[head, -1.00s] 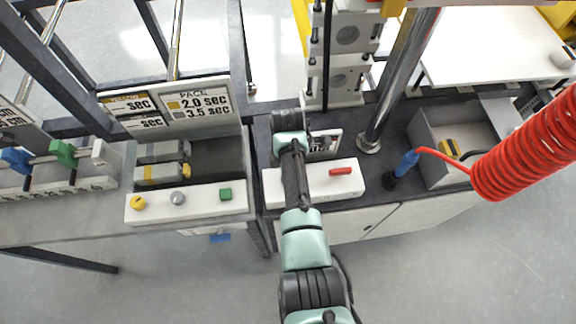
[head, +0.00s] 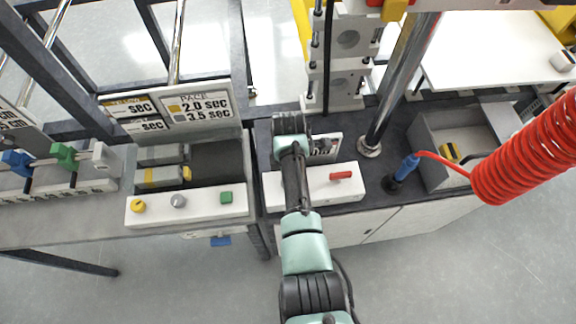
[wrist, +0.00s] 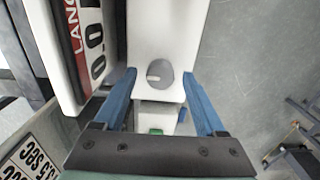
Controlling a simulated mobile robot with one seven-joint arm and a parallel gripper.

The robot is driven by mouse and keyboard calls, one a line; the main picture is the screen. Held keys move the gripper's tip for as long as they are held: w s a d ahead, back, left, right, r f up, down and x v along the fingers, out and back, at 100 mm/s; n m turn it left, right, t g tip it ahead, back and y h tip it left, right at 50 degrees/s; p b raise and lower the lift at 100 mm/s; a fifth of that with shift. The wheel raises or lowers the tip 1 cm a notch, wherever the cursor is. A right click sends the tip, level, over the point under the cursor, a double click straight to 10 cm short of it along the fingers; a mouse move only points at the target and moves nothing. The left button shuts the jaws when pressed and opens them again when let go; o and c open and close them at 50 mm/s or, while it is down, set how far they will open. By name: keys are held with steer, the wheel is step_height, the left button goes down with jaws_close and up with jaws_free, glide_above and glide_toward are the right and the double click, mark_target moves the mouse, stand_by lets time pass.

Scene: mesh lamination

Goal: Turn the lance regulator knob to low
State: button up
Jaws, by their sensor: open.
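The lance regulator knob (wrist: 159,76) is a round grey knob with a pale pointer mark. It is set on a white panel (wrist: 168,25) in the wrist view. My gripper (wrist: 160,71) is open, its two blue fingers on either side of the knob in the picture. I cannot tell whether they touch it or how deep they reach. In the head view my arm covers the knob, and the gripper's fingers are hidden.
The white control box (head: 346,190) carries a red lever (head: 341,175) right of my arm. A panel with yellow, grey and green buttons (head: 186,205) is to the left. A chrome column (head: 393,90), a blue nozzle (head: 404,168) and a red coiled hose (head: 525,150) stand to the right.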

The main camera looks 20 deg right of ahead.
step_height(320, 180, up, 13)
steer(key=b, duration=0.1)
stand_by(0.3)
steer(key=shift+f, duration=0.1)
stand_by(0.3)
